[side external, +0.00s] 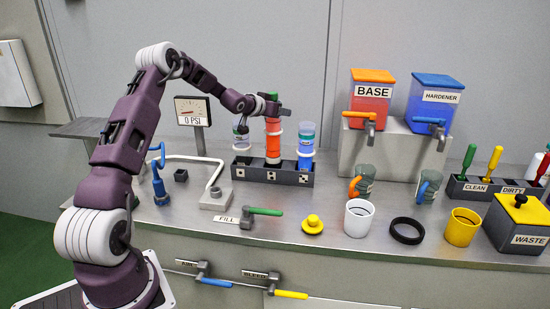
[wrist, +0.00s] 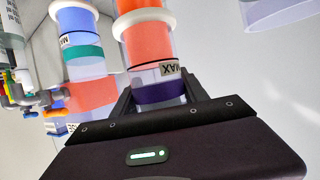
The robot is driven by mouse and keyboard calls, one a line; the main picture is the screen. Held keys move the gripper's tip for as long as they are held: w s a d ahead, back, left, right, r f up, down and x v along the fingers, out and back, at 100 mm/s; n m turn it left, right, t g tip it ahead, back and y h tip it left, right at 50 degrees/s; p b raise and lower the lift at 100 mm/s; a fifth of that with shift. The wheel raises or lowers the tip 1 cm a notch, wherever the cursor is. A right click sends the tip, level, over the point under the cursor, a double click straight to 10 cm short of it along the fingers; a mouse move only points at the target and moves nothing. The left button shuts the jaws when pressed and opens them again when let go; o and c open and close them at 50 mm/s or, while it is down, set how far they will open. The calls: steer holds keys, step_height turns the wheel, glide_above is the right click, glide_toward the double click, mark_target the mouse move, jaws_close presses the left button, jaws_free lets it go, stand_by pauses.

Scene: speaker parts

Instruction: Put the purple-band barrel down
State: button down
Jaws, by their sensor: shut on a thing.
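The purple-band barrel (side external: 273,135) is a clear tube of orange fill with white rings. It stands upright over the middle place of the dark rack (side external: 290,178). I cannot tell whether its bottom rests in the rack or hangs just above it. My gripper (side external: 272,108) is shut on the barrel near its upper end. In the wrist view, the fingers (wrist: 160,95) are on both sides of the barrel (wrist: 150,45) at its purple band, beside a MAX label. The rack's slot under the barrel is hidden.
A blue-filled barrel (side external: 306,140) stands close on the right in the rack, and a clear barrel (side external: 240,140) on the left. The BASE tank (side external: 372,95) and HARDENER tank (side external: 434,103) stand right.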

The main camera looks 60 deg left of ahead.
mark_target(277, 129)
step_height(277, 129, down, 7)
steer(key=shift+r, duration=0.15)
steer(key=c, duration=0.6)
jaws_free()
steer(key=shift+f, duration=0.2)
